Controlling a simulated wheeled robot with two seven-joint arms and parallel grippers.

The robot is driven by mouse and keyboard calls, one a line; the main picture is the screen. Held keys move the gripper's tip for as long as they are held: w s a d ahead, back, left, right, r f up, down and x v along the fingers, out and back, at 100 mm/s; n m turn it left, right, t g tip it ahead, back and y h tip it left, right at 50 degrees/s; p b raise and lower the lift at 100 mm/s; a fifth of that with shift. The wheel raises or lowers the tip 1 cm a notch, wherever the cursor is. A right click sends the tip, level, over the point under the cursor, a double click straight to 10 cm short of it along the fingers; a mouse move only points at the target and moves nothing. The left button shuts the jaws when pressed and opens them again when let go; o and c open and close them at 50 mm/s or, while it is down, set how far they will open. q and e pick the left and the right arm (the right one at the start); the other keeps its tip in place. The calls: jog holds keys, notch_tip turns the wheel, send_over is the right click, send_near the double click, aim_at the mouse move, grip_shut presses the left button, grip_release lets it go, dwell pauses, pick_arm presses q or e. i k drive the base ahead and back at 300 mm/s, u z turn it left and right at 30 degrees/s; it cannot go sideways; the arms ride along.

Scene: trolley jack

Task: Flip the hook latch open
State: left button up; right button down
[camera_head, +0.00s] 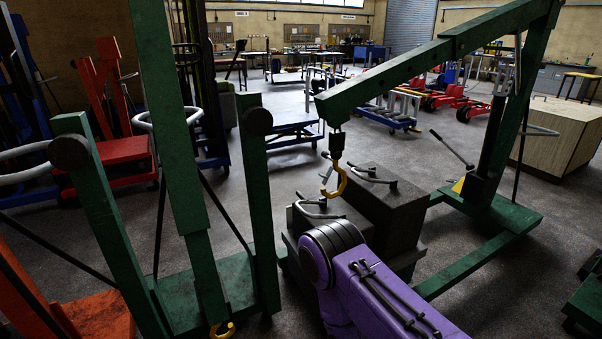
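A yellow hook (342,183) hangs below a black block (337,143) at the end of the green crane's boom (385,75). It hangs over dark grey blocks with handles on top. A thin grey piece at the hook's left side, seemingly its latch (327,174), is very small; I cannot tell whether it is open or shut. Another yellow hook (222,330) shows at the bottom edge under a nearer green crane's boom (172,110), partly cut off.
Dark grey blocks (392,206) stand under the hanging hook. The crane's green mast (507,110) and base stand to the right. A wooden box (562,136) is at far right. Red (112,150) and orange (95,312) equipment stands left. Bare floor (480,280) lies right.

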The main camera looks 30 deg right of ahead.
aim_at(326, 176)
jog(key=i, duration=0.45)
jog(key=z, duration=0.7)
jog(key=i, duration=0.65)
jog(key=z, duration=0.1)
